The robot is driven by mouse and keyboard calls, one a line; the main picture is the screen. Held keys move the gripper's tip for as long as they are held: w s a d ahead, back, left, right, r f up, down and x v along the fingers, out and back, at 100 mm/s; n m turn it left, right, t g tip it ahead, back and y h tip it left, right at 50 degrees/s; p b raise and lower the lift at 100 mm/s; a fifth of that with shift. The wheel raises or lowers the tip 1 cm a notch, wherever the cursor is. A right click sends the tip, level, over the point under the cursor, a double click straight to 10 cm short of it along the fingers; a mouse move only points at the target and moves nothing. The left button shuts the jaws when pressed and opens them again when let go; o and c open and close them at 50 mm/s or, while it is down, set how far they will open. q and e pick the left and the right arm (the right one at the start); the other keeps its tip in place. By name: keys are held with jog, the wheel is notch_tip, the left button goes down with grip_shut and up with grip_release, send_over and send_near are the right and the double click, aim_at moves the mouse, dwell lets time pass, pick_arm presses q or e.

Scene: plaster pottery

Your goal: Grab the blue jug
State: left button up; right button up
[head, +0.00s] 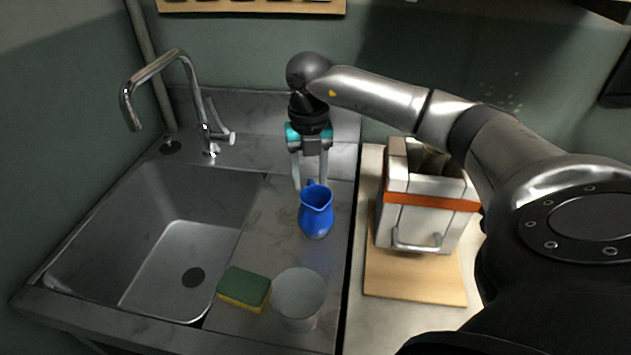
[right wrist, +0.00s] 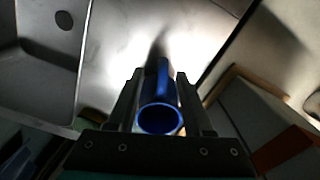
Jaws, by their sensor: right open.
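The blue jug (head: 316,212) stands upright on the metal drainboard to the right of the sink in the head view. Its handle is at the back, toward my gripper. My right gripper (head: 311,184) points down just behind the jug, with its fingers apart. In the right wrist view, the jug (right wrist: 160,117) shows between the two open fingers of the right gripper (right wrist: 160,88), its round mouth toward the camera. I cannot tell whether the fingers touch it. My left gripper is not in view.
A yellow-green sponge (head: 244,288) and a pale round cup (head: 299,298) stand in front of the jug. The sink (head: 165,245) and faucet (head: 178,95) are at left. A white box with an orange band (head: 425,205) stands on a wooden board (head: 415,278) at right.

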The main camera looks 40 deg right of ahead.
aim_at(311, 191)
jog(key=f, duration=0.4)
jog(key=shift+w+d+f+b, duration=0.1)
jog(key=shift+d+f+b, duration=0.15)
jog(key=shift+f+b, duration=0.1)
grip_shut()
jog(key=shift+r, duration=0.1)
dwell(1.0)
